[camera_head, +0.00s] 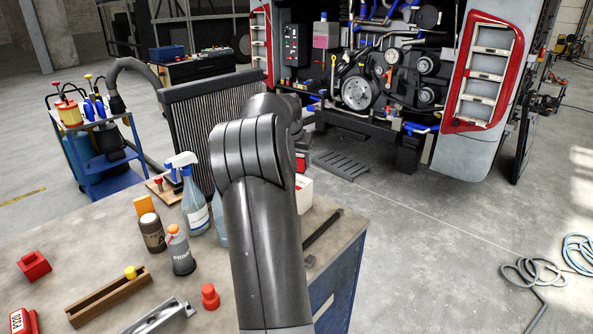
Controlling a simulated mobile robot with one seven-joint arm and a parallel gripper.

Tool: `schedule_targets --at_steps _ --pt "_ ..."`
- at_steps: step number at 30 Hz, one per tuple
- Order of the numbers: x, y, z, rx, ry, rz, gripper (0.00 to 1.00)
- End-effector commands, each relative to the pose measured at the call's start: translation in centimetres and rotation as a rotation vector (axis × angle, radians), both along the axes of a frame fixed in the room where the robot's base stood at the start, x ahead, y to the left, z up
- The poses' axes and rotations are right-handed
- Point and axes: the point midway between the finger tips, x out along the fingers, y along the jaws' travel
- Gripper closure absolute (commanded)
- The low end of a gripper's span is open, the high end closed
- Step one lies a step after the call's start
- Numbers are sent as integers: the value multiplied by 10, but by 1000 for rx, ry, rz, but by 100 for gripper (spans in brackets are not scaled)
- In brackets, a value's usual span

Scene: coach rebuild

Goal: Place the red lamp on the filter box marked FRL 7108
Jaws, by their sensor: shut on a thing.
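My gripper (301,150) is mostly hidden behind my own dark arm, at the far right part of the workbench. It is shut on a small red thing, which seems to be the red lamp (301,163); only a sliver of it shows. Just below it in the picture is a white box (305,193) on the bench, partly covered by my arm. I cannot read its marking, so I cannot tell if it is FRL 7108. Whether the red thing touches the box is hidden.
The workbench (110,235) holds a spray bottle (193,205), a grey bottle (180,252), a brown jar (152,232), a wooden tray (108,297), a red block (34,265) and a red knob-like piece (210,296). A radiator (195,125) stands behind. A dark bar (322,230) lies near the right edge.

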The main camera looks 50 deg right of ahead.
Motion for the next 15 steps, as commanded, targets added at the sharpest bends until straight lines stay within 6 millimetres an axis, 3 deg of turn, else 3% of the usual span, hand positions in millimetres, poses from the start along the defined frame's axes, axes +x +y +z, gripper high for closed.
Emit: schedule_targets --at_steps 8,15 --pt "-1 0 -36 3 2 0 67" --pt "0 0 -39 0 0 0 67"
